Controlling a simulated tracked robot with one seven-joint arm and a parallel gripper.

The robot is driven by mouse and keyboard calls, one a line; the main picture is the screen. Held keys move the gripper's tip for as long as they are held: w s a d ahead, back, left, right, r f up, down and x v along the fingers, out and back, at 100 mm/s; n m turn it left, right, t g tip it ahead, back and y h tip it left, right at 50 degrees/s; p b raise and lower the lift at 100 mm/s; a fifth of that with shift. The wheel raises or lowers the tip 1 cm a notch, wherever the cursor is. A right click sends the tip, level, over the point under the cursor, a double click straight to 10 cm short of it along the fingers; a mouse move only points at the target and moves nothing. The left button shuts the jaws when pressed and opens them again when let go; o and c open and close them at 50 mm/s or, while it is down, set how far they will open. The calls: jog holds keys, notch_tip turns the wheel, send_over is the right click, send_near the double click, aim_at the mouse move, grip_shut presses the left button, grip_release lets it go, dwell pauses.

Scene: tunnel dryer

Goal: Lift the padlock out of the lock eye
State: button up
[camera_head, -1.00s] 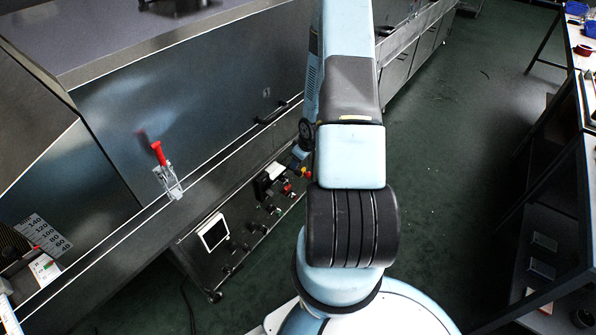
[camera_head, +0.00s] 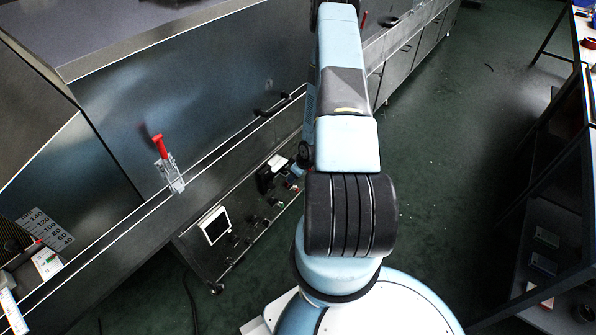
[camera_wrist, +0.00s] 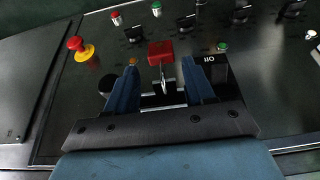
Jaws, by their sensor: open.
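The padlock (camera_wrist: 160,52) has a red body and shows in the wrist view in front of the dark control panel, with a thin bright metal part below it. My gripper (camera_wrist: 162,78) is open, with one blue finger on each side of that metal part. Gaps show between the fingers and the padlock, and nothing is gripped. The red body lies just beyond the fingertips. I cannot make out the lock eye clearly. In the head view my arm hides most of the gripper, and the padlock cannot be made out.
A red knob on a yellow base (camera_wrist: 84,49) is left of the gripper, and a green button (camera_wrist: 223,47) is close on the right. The head view shows the panel's small screen (camera_head: 215,226), a red-handled clamp (camera_head: 163,155) on the ledge, and open floor (camera_head: 440,150) to the right.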

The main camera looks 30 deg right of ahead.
jog(key=shift+x, duration=3.2)
jog(key=shift+c, duration=0.5)
jog(key=c, duration=0.6)
jog(key=o, duration=0.5)
jog(key=shift+c, duration=0.2)
jog(key=c, duration=0.3)
